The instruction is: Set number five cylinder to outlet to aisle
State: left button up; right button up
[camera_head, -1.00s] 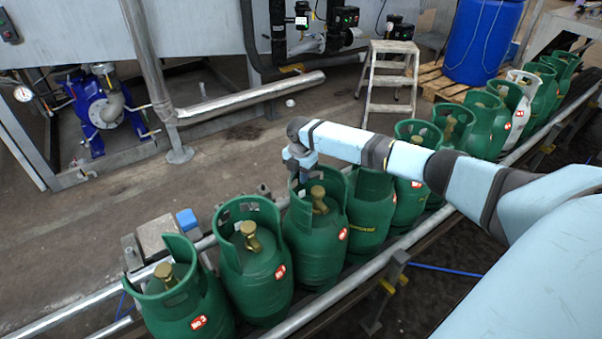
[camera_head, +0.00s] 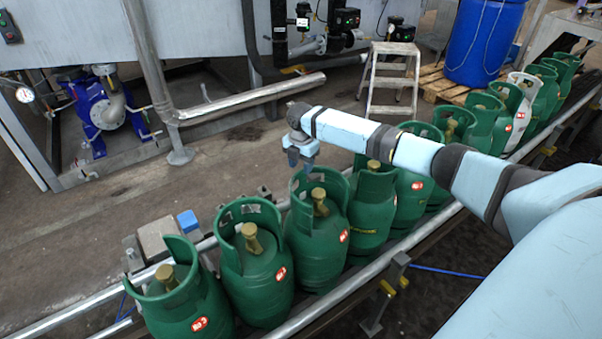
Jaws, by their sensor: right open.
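A row of green gas cylinders stands upright on the conveyor. The nearest cylinder (camera_head: 190,300) has a red label that seems to read No 3. A second cylinder (camera_head: 258,275) and a third cylinder (camera_head: 318,240) follow, with red labels too small to read surely. A fourth cylinder (camera_head: 372,215) has yellow lettering on its side. I cannot tell which one is number five. My right gripper (camera_head: 298,160) is open and points down, above and just behind the collar of the third cylinder. It appears empty. My left gripper is not in view.
The conveyor rail (camera_head: 335,297) runs diagonally to the upper right, with several more green cylinders and a white cylinder (camera_head: 522,105). A step stool (camera_head: 390,80), a blue barrel (camera_head: 483,40) and a wooden pallet (camera_head: 433,82) stand behind. The floor behind the conveyor is largely clear.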

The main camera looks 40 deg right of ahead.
notch_tip(320, 180, up, 9)
jog(key=shift+f, duration=0.1)
dwell(0.7)
